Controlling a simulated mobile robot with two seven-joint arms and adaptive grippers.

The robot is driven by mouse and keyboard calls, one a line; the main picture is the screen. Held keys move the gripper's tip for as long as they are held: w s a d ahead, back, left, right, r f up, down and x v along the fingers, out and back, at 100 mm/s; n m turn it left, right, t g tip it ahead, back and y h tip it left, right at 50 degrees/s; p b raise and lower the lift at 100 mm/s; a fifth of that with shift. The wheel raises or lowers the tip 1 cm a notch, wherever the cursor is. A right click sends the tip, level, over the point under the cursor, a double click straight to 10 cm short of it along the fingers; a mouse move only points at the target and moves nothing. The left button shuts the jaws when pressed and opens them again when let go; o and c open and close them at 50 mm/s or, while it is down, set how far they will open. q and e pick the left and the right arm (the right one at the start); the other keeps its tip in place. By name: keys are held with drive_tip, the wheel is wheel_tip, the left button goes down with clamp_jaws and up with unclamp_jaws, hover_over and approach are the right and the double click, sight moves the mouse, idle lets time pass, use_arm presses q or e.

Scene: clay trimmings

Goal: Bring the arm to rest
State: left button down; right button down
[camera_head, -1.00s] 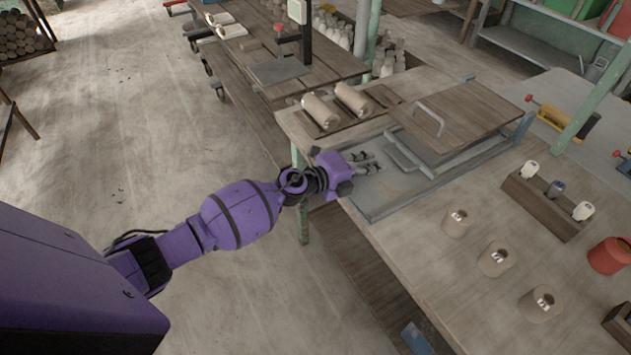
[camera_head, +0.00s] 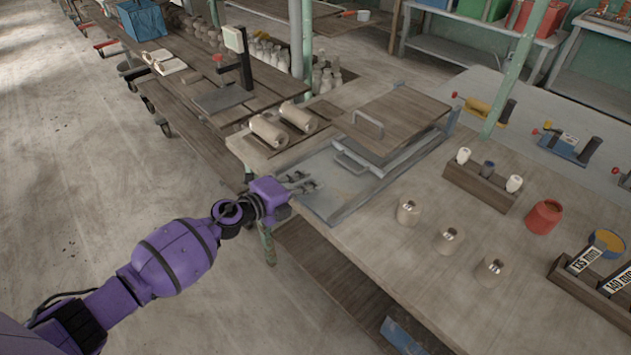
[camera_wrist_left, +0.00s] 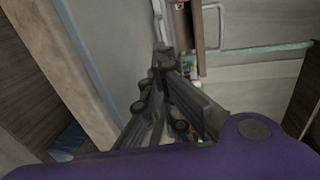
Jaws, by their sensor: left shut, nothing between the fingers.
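My left gripper (camera_head: 303,182) is at the near left corner of the grey metal tray (camera_head: 333,208) on the workbench, with its arm coming in from the lower left. Its fingers are shut and empty, over or just above the tray's edge; I cannot tell whether they touch it. In the left wrist view the fingers (camera_wrist_left: 163,60) are together, with the grey tray surface behind them. My right gripper is not in view.
Three clay cylinders (camera_head: 447,241), a wooden holder (camera_head: 480,190) and a red pot (camera_head: 543,217) stand to the right. The floor at left is clear.

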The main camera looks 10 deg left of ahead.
use_arm(q)
drive_tip(key=shift+s+a+r+n+t+y, duration=0.7)
drive_tip(key=shift+s+a+r+n+t, duration=0.4)
drive_tip(key=shift+s+a+r+n, duration=1.1)
drive_tip(key=s+f+n+g+y, duration=0.2)
drive_tip(key=s+f+n, duration=0.5)
drive_tip(key=s, duration=0.6)
drive_tip(key=s+a+f+n+g+y+p, duration=0.1)
drive_tip(key=s+f+n+g+y, duration=0.1)
drive_tip(key=s+f+n, duration=0.5)
drive_tip(key=s+a+f+n+g+y, duration=0.1)
drive_tip(key=s+f+n, duration=0.5)
drive_tip(key=s, duration=1.2)
wheel_tip(320, 180, down, 3)
drive_tip(key=g+y, duration=0.1)
drive_tip(key=y, duration=0.1)
drive_tip(key=shift+s+a+f+n+y+p, duration=0.15)
drive_tip(key=shift+s+a+n+y+p, duration=0.15)
drive_tip(key=shift+s+n+p, duration=0.1)
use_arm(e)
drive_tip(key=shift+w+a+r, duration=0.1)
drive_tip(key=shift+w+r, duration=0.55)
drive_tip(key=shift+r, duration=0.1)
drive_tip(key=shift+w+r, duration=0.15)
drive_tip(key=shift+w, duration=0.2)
